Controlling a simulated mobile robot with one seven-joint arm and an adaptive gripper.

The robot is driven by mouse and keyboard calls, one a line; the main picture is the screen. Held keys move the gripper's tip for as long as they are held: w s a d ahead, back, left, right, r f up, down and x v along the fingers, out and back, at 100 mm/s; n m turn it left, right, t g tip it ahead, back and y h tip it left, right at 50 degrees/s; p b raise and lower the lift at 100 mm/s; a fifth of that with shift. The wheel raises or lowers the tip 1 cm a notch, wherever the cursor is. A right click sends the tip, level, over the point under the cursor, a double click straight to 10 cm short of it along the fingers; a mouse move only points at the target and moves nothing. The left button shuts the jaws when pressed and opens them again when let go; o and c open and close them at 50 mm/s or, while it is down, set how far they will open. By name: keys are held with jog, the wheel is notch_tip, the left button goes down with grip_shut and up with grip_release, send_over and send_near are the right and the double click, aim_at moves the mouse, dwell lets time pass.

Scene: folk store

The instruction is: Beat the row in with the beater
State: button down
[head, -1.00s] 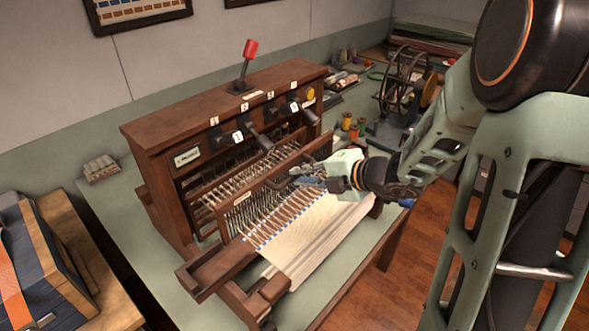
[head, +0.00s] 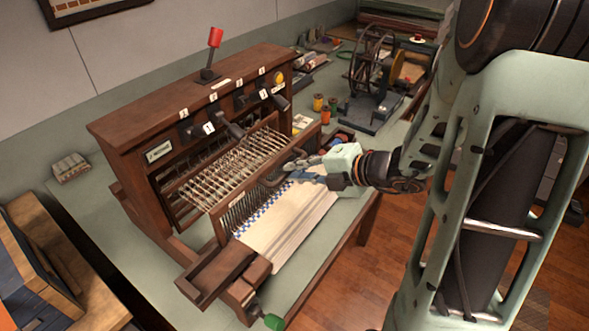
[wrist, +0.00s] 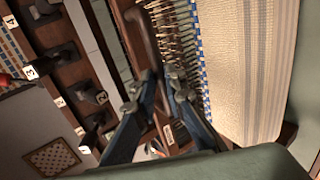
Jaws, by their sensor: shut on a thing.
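The wooden beater (head: 245,193) crosses the loom (head: 130,140), with its reed of thin metal wires below the top bar. The reed stands close against the blue-and-white edge of the cream cloth (head: 290,222). My gripper (head: 296,171) is shut on the beater's dark handle, right of its middle. In the wrist view, the handle (wrist: 146,38) runs down between the blue fingers of my gripper (wrist: 162,84). The fingers hide part of the handle. The cloth (wrist: 238,70) lies to the right there.
Numbered levers (head: 232,130) and a red-topped lever (head: 213,50) stand on the loom. A spool winder (head: 375,75) and thread spools (head: 326,116) are behind it at right. A wooden frame with blue cloth (head: 30,285) is at lower left. Floor is open at right.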

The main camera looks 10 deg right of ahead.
jog(key=w+a, duration=0.6)
jog(key=a, duration=0.1)
jog(key=shift+w+f, duration=0.35)
jog(key=c, duration=1.8)
grip_release()
jog(key=shift+w, duration=0.1)
jog(key=shift+o, duration=1.1)
jog(key=shift+r, duration=0.2)
jog(key=shift+r+p, duration=0.1)
jog(key=shift+p, duration=0.2)
jog(key=shift+p+v, duration=1.55)
jog(key=shift+v, duration=2.4)
